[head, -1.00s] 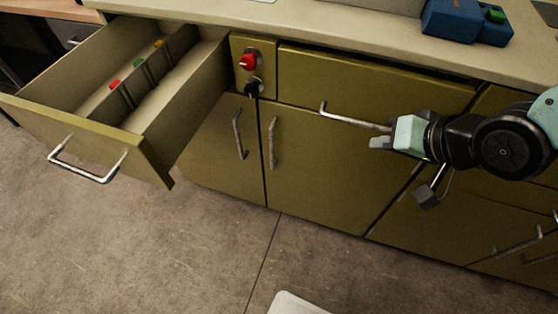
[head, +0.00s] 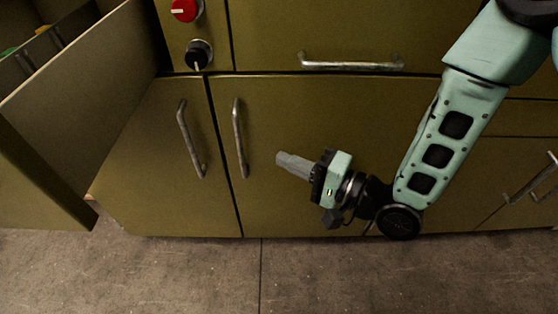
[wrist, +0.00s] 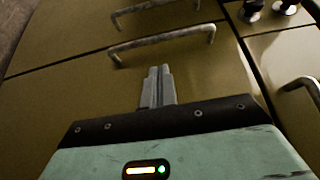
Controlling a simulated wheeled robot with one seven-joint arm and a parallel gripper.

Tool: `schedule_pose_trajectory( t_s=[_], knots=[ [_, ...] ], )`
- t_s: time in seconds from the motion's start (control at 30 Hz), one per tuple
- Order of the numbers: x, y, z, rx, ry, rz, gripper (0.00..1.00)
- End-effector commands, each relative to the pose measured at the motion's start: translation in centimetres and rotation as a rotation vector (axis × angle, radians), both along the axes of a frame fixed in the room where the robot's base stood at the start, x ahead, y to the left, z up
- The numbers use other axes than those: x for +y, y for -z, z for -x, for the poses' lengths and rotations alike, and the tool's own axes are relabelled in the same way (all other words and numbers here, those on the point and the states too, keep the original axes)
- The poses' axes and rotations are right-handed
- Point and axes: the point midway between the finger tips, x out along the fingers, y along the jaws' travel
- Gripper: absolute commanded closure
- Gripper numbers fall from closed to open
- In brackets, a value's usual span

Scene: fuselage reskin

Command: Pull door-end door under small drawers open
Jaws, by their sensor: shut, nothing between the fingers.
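Two olive cabinet doors stand side by side, both shut. The left door (head: 150,175) has a vertical metal handle (head: 190,138). The right door (head: 300,120) has its own vertical handle (head: 240,138) close to the seam. I cannot tell for sure which is the task's door. My gripper (head: 282,160) is shut and empty, in front of the right door and to the right of its handle, apart from it. In the wrist view my fingertips (wrist: 158,73) point toward the right door's handle (wrist: 162,42). The left door's handle (wrist: 145,7) lies beyond it.
A red knob (head: 185,10) and a black knob (head: 199,53) sit above the doors. A shut wide drawer has a horizontal handle (head: 350,64). The floor (head: 200,275) in front is clear.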

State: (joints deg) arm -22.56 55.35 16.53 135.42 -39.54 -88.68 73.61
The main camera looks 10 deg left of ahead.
Motion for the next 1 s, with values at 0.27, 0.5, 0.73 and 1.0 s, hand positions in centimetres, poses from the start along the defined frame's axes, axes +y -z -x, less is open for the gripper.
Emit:
schedule_pose_trajectory(
  t_s=[0.27, 0.5, 0.73, 1.0],
  knots=[
    [4.9, 0.1, -1.4, -0.006, -0.003, -0.001, 1.00],
    [7.5, 0.1, -2.2, -0.002, -0.001, 0.002, 1.00],
    [8.0, -0.1, -2.4, -0.002, 0.001, 0.002, 1.00],
    [8.0, -0.1, -2.4, -0.002, -0.001, 0.002, 1.00]
  ],
)
